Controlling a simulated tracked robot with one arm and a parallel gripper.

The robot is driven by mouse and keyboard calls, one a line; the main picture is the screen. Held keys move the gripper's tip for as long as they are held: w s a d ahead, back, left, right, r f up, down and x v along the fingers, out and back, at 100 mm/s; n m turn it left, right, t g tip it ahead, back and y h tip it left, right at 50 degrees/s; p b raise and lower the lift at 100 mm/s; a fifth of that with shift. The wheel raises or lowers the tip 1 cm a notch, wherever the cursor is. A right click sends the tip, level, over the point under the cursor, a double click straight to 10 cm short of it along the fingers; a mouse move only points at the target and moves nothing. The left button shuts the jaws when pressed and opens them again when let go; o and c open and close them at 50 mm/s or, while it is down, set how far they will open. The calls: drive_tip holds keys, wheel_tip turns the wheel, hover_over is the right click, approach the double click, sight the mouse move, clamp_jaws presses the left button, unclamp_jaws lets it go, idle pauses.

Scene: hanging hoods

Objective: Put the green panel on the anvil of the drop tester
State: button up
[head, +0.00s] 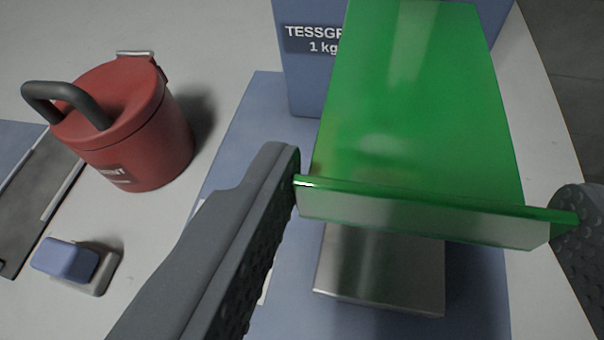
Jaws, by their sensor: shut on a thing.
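The green panel (415,95) is a glossy sheet with a raised lip along its near edge. My gripper (436,212) is shut on this near edge, with one finger at each end of it. A silver metal block, which looks like the anvil (380,275), stands below the panel's near edge. The panel hides the block's far part, and I cannot tell whether the two touch. The drop tester has a blue base plate (245,135) under the block and a blue upright part (302,85) behind, marked "TESSGR" and "1 kg", partly hidden by the panel.
A red lidded canister (140,140) with a dark handle stands at the left on the pale tabletop. A small blue and grey item (78,265) lies at the lower left, beside a dark flat plate (35,200). The table's edge runs down the right side.

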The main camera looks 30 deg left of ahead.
drive_tip(key=shift+w+d+f+b, duration=0.15)
drive_tip(key=shift+f+b, duration=0.15)
drive_tip(key=shift+f, duration=0.3)
wheel_tip(320, 180, down, 9)
drive_tip(key=b, duration=0.4)
drive_tip(key=shift+f, duration=0.15)
drive_tip(key=shift+d+b, duration=0.15)
drive_tip(key=shift+b, duration=0.15)
drive_tip(key=shift+f, duration=0.5)
drive_tip(key=o, duration=1.1)
drive_tip(key=shift+s, duration=0.2)
drive_tip(key=v, duration=1.3)
drive_tip(key=shift+s, duration=0.35)
